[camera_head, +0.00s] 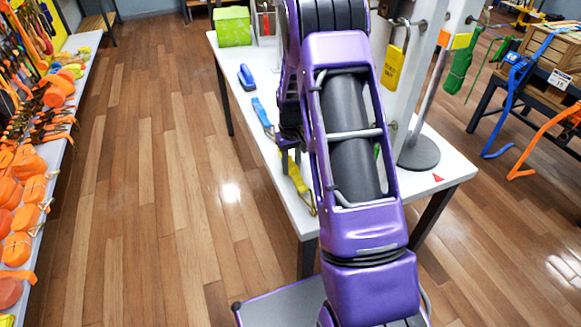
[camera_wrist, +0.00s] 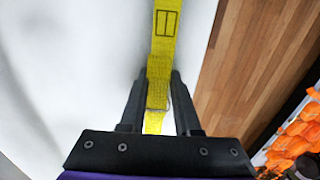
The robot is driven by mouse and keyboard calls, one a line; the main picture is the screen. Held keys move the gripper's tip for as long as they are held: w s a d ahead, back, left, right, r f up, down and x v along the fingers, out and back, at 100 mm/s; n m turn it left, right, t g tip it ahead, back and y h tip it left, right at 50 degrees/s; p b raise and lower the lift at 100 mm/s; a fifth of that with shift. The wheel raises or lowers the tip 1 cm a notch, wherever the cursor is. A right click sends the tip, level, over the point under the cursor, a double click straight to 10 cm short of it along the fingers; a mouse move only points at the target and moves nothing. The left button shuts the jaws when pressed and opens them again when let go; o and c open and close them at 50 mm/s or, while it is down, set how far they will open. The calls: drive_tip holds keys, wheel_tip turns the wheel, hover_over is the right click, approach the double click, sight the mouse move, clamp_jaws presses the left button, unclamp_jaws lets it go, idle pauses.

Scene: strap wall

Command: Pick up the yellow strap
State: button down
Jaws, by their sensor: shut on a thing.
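The yellow strap (camera_head: 299,182) lies along the near left edge of the white table (camera_head: 436,176). In the wrist view the flat yellow webbing (camera_wrist: 165,40) runs up from between my fingers, with a dark rectangular mark on it. My gripper (camera_wrist: 162,84) is shut on the strap, one black finger on each side. In the head view my gripper (camera_head: 287,150) is small and dark at the table's left edge, partly hidden by my purple arm. The strap's right side is partly hidden by the arm there.
A blue strap (camera_head: 262,114) and a blue item (camera_head: 246,77) lie farther back on the table, with a green box (camera_head: 233,26) behind. A post with a round base (camera_head: 418,152) stands at right. Orange straps (camera_head: 18,200) fill the left shelf. The wooden floor between is clear.

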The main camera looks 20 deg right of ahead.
sight(291, 165)
wheel_tip(291, 165, up, 10)
drive_tip(key=shift+r, duration=0.1)
idle(0.6)
idle(0.4)
